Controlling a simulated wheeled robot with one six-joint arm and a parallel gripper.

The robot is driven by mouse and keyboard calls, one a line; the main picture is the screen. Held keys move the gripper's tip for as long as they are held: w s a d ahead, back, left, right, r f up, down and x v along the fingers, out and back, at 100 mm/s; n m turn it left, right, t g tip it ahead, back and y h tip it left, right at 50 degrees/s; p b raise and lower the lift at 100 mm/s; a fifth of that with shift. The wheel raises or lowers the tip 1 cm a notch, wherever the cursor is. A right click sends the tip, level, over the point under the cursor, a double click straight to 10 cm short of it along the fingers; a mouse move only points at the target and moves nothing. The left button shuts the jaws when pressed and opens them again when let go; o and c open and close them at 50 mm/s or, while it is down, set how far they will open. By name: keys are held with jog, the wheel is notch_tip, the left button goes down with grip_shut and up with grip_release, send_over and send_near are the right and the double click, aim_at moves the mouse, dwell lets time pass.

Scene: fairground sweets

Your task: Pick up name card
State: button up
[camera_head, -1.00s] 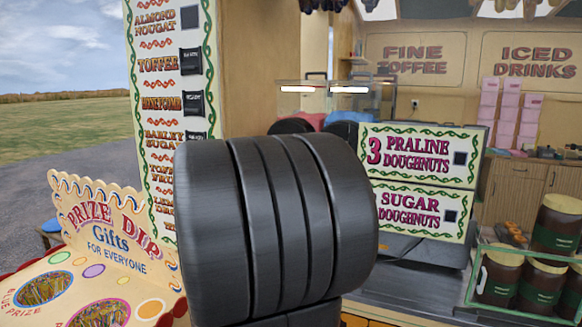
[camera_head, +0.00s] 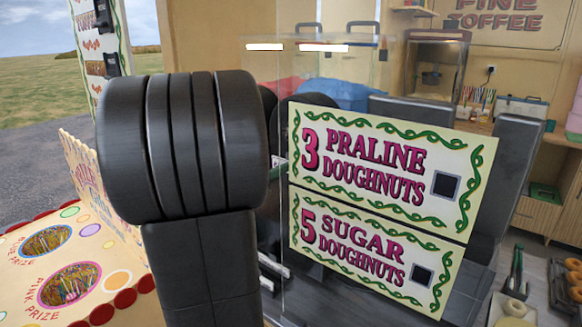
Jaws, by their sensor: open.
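No separate card that I can clearly tell as the name card shows. The closest lettered pieces are a cream "3 Praline Doughnuts" sign (camera_head: 386,168), with a green and red scroll border and a small dark square, and a matching "5 Sugar Doughnuts" sign (camera_head: 368,255) directly below it. Both stand tilted in the middle right. My gripper's fingertips do not show. Thick dark links of my arm (camera_head: 185,150) fill the left middle and hide what is behind them.
A glass case (camera_head: 345,65) with blue and red contents stands behind the signs. The prize dip counter (camera_head: 110,262) is at left. A tall price board (camera_head: 108,50) is at upper left.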

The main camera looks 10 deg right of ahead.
jog(key=p+x, duration=0.2)
jog(key=x, duration=0.3)
jog(key=shift+d+r, duration=0.1)
jog(key=shift+d, duration=0.05)
jog(key=c, duration=0.9)
